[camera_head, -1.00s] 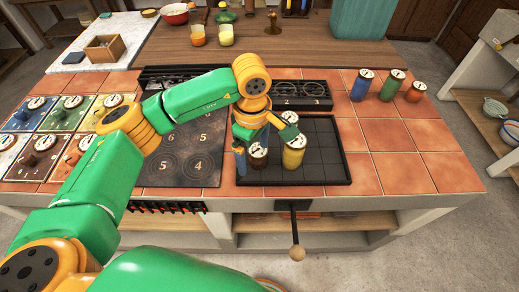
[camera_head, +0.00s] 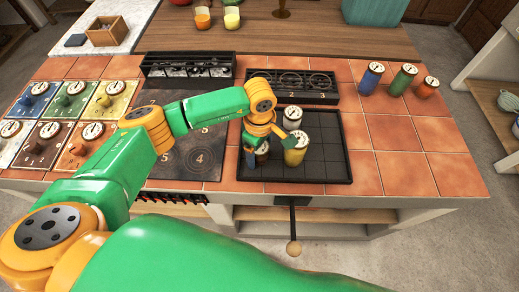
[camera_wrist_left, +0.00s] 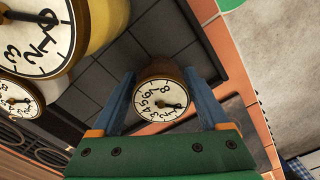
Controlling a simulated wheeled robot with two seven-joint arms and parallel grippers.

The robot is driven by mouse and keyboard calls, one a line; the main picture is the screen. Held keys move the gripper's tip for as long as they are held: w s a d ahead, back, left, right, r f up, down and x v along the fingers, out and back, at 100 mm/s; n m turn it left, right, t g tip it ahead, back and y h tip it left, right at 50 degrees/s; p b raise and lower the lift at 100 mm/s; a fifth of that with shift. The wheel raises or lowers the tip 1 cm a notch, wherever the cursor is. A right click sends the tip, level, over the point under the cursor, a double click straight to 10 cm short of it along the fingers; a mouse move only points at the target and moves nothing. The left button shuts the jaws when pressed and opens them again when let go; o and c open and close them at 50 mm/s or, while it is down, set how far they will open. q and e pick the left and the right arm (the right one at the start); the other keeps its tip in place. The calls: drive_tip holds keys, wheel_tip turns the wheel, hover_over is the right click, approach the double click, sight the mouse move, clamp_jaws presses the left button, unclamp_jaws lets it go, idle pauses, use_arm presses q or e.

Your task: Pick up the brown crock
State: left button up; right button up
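The brown crock (camera_head: 262,148) stands at the front left of the black tray (camera_head: 335,178), with a white, dial-like lid. My left gripper (camera_head: 258,152) is down around it from above. My right gripper is not in view.
A yellow crock (camera_head: 295,152) stands close to the right of the gripper, with another crock (camera_head: 292,117) behind. The tray's right side is clear. Blue (camera_head: 371,78), green (camera_head: 403,79) and orange (camera_head: 427,87) crocks stand on the tiles at the back right.

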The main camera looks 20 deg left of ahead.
use_arm(q)
clamp_jaws()
drive_tip(key=shift+r, duration=0.1)
